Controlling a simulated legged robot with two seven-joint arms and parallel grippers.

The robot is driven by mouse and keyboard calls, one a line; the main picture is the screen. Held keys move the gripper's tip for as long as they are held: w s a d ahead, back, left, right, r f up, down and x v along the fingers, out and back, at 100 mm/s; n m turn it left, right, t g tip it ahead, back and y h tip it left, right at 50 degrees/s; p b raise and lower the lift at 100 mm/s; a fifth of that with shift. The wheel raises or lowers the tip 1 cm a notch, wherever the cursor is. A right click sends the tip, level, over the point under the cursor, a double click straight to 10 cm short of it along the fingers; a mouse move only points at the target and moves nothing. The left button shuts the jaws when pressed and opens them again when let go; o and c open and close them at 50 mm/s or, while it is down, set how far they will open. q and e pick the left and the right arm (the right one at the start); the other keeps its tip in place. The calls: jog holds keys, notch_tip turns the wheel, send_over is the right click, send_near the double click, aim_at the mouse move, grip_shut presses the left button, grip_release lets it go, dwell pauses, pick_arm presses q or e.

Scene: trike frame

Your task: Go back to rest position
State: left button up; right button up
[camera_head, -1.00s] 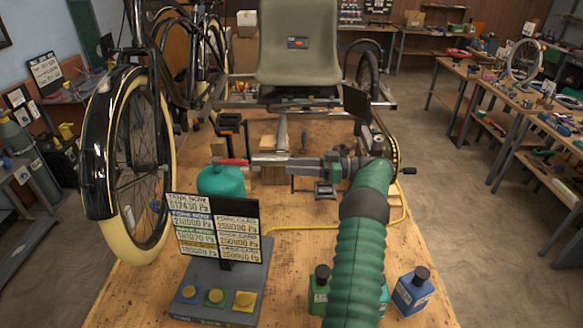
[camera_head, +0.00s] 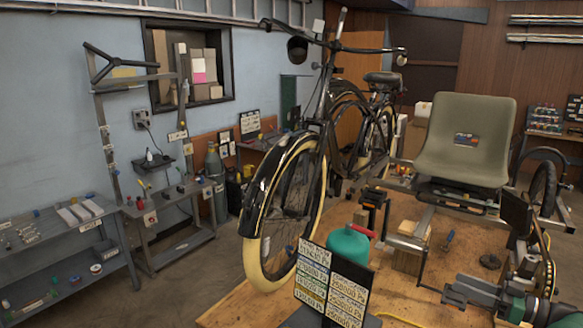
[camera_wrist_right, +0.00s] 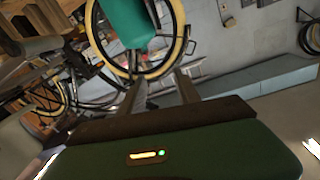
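My right gripper (camera_head: 450,291) is at the lower right of the head view, over the wooden workbench and right of the teal tank (camera_head: 348,249) with its red handle. In the right wrist view its two fingers (camera_wrist_right: 158,93) stand apart with nothing visible between them, and the teal tank (camera_wrist_right: 122,24) shows beyond them. The gripper is apart from the tank in the head view. My left gripper is not in view.
A price-like sign board (camera_head: 330,284) stands at the front. Grey shelves (camera_head: 60,250) line the left wall.

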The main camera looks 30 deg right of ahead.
jog(key=w+r+m+t+h, duration=0.15)
jog(key=w+r+h, duration=0.25)
jog(key=w, duration=0.7)
jog(key=w+a+m+g+h, duration=0.1)
jog(key=w+a+m+h, duration=0.5)
jog(key=w+a, duration=0.6)
jog(key=s+a+f+n+g, duration=0.1)
jog(key=s+a+f+g, duration=0.35)
jog(key=a+f, duration=0.55)
jog(key=s+a+f+n+g, duration=0.1)
jog(key=s+a+f+g, duration=0.35)
jog(key=a, duration=0.85)
jog(key=s+a+f+n+g+y, duration=0.1)
jog(key=s+a+f+g, duration=0.1)
jog(key=s+a, duration=0.4)
jog(key=s+a+f+n+g+y, duration=0.1)
jog(key=s+a+f, duration=0.4)
jog(key=s, duration=0.7)
jog(key=shift+a+f+n+g+y, duration=0.15)
jog(key=shift+a+n+g+y, duration=0.25)
jog(key=shift+g, duration=0.75)
jog(key=shift+a, duration=0.2)
